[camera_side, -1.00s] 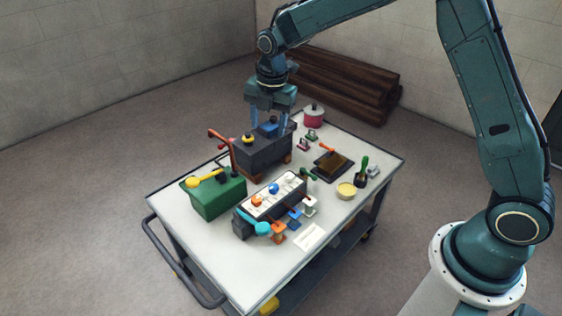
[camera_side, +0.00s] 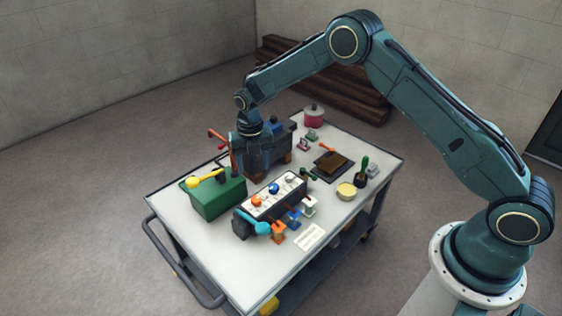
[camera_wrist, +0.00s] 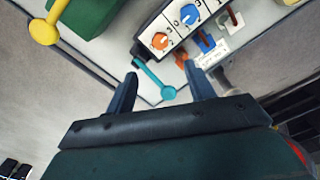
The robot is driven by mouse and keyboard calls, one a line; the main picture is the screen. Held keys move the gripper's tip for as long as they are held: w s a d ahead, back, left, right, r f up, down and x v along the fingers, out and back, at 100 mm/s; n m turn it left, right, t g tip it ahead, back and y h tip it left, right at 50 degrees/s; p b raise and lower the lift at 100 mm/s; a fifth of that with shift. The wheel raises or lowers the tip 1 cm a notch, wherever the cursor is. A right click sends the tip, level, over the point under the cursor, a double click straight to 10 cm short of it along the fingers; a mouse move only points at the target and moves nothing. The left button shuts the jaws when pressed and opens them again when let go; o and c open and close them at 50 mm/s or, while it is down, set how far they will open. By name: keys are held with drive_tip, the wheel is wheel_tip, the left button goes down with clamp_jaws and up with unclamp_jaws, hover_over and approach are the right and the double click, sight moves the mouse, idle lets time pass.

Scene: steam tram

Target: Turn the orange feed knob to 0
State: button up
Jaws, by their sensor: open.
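The orange feed knob (camera_side: 257,201) sits on the white-topped dark control box, at the end nearest the teal lever. In the side view my wrist hangs above the back part of the trolley, in front of the dark tram block; the fingers are hard to make out there.
A blue knob (camera_side: 273,188) and a white knob share the box (camera_wrist: 172,34). The teal lever (camera_side: 257,228) and several coloured levers stand along its front. A green box (camera_side: 217,196) with a yellow lever is left, a red lever (camera_side: 217,136) behind it.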

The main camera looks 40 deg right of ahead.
sight(256, 199)
wheel_tip(256, 199, down, 14)
drive_tip(key=shift+r, duration=0.2)
idle(0.5)
drive_tip(key=c, duration=1)
